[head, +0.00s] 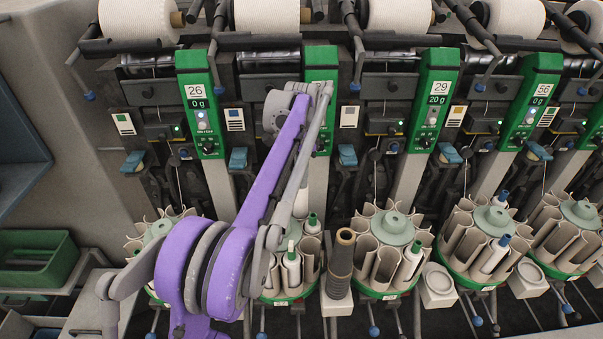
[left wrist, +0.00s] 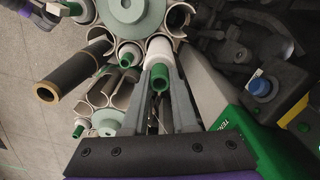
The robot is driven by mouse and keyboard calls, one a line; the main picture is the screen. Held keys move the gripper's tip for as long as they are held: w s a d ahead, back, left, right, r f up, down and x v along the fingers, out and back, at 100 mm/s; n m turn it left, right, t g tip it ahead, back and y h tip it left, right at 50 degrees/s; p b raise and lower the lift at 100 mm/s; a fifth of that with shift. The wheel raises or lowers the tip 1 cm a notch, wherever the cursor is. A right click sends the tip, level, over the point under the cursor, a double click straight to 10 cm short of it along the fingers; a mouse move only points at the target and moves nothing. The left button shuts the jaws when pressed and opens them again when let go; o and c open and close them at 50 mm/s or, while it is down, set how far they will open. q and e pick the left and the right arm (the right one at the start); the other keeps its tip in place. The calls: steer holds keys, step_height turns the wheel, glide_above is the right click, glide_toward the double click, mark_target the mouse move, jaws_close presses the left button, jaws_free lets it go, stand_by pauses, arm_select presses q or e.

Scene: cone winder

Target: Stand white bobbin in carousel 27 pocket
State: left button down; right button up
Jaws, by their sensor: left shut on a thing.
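In the left wrist view my left gripper (left wrist: 161,78) is shut on the white bobbin (left wrist: 158,48), close to its green end. The bobbin points away from the camera toward the pockets at the rim of a carousel (left wrist: 132,10). I cannot tell whether its far end is inside a pocket or just above it. In the head view my purple left arm reaches over the carousel (head: 275,299) below the unit whose number it covers. The gripper and the held bobbin are largely hidden there. My right gripper is in neither view.
Other bobbins with green tips (head: 291,262) stand in this carousel's pockets. A dark ribbed cone (head: 341,265) stands just right of it. Neighbouring carousels (head: 391,230) sit close by. A green crate (head: 38,258) is at the left.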

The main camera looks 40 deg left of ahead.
mark_target(301, 201)
arm_select(q)
steer(key=shift+f+b, duration=0.7)
steer(key=shift+f, duration=0.9)
steer(key=shift+f+b, duration=1.1)
steer(key=shift+f, duration=1.15)
steer(key=shift+f+b, duration=0.45)
steer(key=shift+f, duration=0.6)
steer(key=c, duration=0.6)
jaws_free()
step_height(301, 201, up, 11)
steer(key=shift+f+p, duration=0.1)
steer(key=shift+p, duration=0.75)
